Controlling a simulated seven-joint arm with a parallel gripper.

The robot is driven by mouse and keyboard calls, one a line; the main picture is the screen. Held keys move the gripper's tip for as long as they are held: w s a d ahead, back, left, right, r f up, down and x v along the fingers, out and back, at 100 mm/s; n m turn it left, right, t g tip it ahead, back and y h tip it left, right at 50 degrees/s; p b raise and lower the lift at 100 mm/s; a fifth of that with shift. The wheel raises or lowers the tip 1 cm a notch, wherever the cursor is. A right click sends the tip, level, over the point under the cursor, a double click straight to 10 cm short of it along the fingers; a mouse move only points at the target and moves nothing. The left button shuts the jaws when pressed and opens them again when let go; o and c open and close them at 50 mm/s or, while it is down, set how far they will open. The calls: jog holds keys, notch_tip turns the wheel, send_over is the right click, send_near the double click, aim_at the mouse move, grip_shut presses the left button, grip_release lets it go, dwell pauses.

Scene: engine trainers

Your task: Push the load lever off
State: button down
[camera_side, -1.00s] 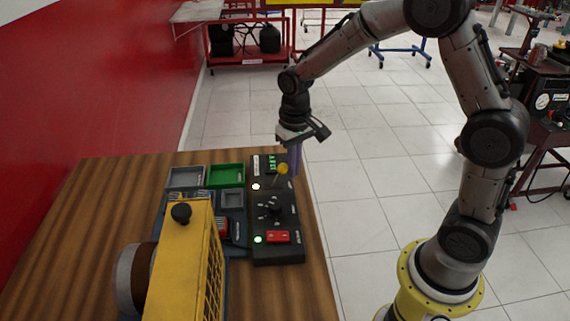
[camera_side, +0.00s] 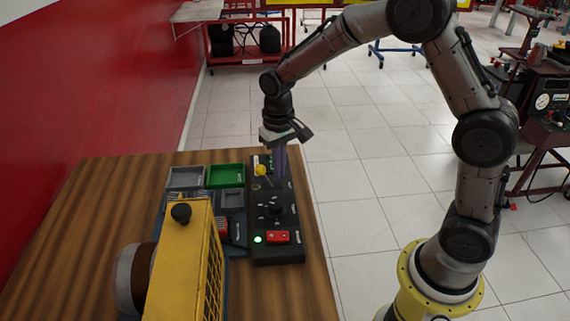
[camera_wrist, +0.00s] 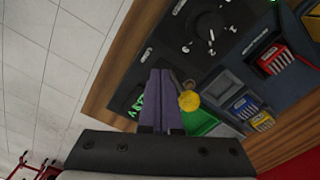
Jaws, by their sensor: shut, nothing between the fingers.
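The load lever has a yellow round knob (camera_side: 260,170) and stands at the far end of the black control panel (camera_side: 262,217). In the side view the knob leans to the left. My gripper (camera_side: 281,172) is shut and empty, with its purple fingers pointing down just right of the knob. In the wrist view the closed fingers (camera_wrist: 160,78) lie beside the yellow knob (camera_wrist: 189,101). I cannot tell whether they touch it. The lever's shaft and base are partly hidden by the fingers.
The panel also carries a black rotary knob (camera_side: 275,209), a red switch (camera_side: 277,237) and a lit green lamp (camera_side: 258,239). A yellow engine unit (camera_side: 185,262) stands at the left front. A green tray (camera_side: 226,175) and a grey tray (camera_side: 186,177) lie left of the lever.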

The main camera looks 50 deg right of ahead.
jog(key=shift+s+d, duration=0.4)
jog(key=shift+d, duration=0.05)
notch_tip(320, 180, up, 7)
dwell(0.9)
